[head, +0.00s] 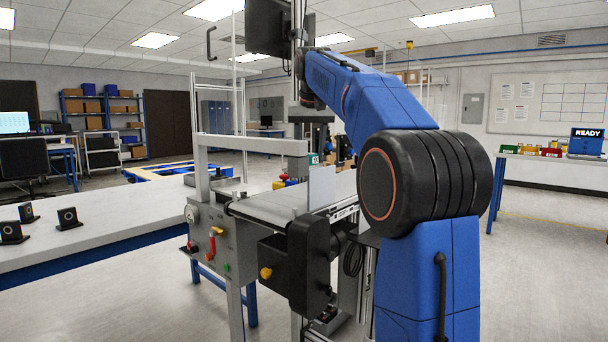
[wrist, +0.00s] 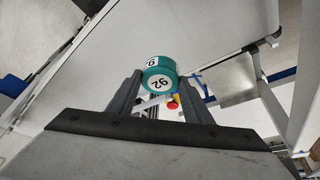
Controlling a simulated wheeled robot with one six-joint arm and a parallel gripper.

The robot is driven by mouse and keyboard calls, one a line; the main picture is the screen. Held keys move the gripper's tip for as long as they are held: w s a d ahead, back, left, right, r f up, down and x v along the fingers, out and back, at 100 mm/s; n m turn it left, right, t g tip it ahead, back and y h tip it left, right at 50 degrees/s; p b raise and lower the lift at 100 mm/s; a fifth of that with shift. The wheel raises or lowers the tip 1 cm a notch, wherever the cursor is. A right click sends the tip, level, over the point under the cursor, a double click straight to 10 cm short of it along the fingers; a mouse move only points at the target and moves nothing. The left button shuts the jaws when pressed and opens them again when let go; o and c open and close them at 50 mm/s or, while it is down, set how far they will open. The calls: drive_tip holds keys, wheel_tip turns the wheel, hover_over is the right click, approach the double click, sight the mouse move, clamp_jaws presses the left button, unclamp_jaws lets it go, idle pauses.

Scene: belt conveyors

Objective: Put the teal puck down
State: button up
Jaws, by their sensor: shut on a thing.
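A grey frame (head: 250,145) spans the conveyor, with a pale upright panel (head: 322,187) beside the belt. A long white table (head: 110,220) at left holds several small black blocks (head: 68,218). A red and yellow button (wrist: 173,103) shows near the puck.

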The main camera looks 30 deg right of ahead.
drive_tip(key=shift+s+a+r+n+y, duration=0.1)
drive_tip(key=shift+a+n+y, duration=0.05)
drive_tip(key=shift+a+n, duration=0.15)
drive_tip(key=shift+s+a+r+n+y, duration=0.1)
drive_tip(key=shift+a+n+y, duration=0.05)
drive_tip(key=shift+n, duration=0.25)
drive_tip(key=s+a+n+g+y, duration=0.1)
drive_tip(key=s+a+n+y, duration=0.25)
drive_tip(key=a+n, duration=0.6)
drive_tip(key=f, duration=0.3)
drive_tip(key=d+f+n, duration=0.1)
drive_tip(key=f, duration=0.2)
drive_tip(key=d+f+n, duration=0.1)
drive_tip(key=f, duration=0.2)
drive_tip(key=shift+w+d+f+y, duration=0.25)
drive_tip(key=shift+w+f+y, duration=0.1)
drive_tip(key=shift+w+f, duration=0.05)
drive_tip(key=shift+f, duration=0.1)
drive_tip(key=o, duration=1.2)
drive_tip(key=shift+c, duration=0.2)
drive_tip(key=v, duration=1.2)
